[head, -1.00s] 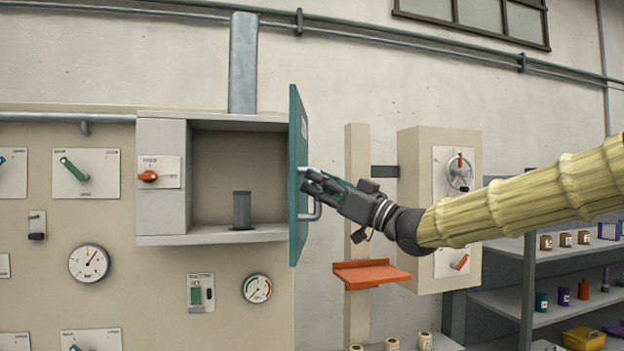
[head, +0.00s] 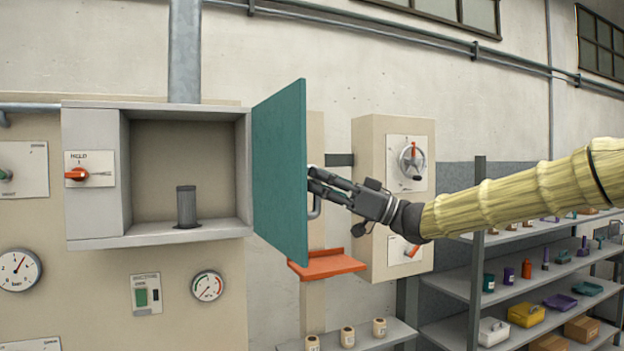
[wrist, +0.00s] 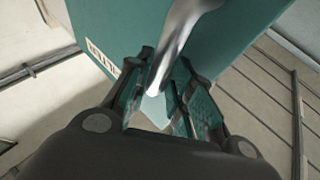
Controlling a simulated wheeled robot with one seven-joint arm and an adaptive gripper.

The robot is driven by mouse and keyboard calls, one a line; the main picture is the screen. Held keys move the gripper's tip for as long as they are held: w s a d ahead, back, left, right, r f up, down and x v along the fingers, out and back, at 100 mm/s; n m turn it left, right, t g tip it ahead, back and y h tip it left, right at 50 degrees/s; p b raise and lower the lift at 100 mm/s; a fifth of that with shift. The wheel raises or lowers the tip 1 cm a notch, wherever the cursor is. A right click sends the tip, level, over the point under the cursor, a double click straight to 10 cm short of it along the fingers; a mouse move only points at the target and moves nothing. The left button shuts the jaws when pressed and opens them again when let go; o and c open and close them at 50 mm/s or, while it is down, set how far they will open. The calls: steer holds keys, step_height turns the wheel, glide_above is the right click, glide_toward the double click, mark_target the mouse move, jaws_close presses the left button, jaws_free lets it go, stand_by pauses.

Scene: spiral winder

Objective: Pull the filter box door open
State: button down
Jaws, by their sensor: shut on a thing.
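The filter box (head: 92,215) is a grey wall cabinet at the left of the head view. Its teal door (head: 280,170) is hinged on the right side and stands wide open. A dark grey cylinder (head: 187,205) stands upright inside on the box floor. My gripper (head: 314,186) is shut on the metal door handle (head: 315,208) on the door's outer face. In the wrist view the silver handle (wrist: 182,45) runs between my fingers, with the teal door (wrist: 240,25) behind it. My fingers partly hide the handle in the head view.
An orange shelf (head: 328,265) sits below and right of the door. A beige box with a crank wheel (head: 411,160) is on the wall behind my gripper. A grey rack (head: 470,285) with bins stands at the right. A red-orange knob (head: 77,174) is left of the opening.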

steer(key=shift+r, duration=0.55)
steer(key=c, duration=1.6)
jaws_free()
steer(key=shift+o, duration=0.9)
steer(key=shift+w+a+f, duration=0.15)
steer(key=shift+a+f, duration=0.05)
steer(key=shift+a, duration=0.25)
steer(key=shift+s+a+f, duration=0.1)
steer(key=shift+s+a, duration=0.15)
steer(key=shift+a, duration=0.2)
steer(key=shift+w+d+f, duration=0.15)
steer(key=shift+w+d, duration=0.05)
steer(key=shift+d, duration=0.25)
steer(key=shift+w+d+f, duration=0.15)
steer(key=shift+w+d, duration=0.05)
steer(key=shift+d, duration=0.25)
steer(key=shift+s+a, duration=0.3)
steer(key=shift+a, duration=0.05)
steer(key=w+v, duration=0.1)
steer(key=v, duration=1.1)
steer(key=shift+s+d, duration=0.15)
steer(key=shift+d, duration=0.25)
steer(key=shift+a, duration=0.1)
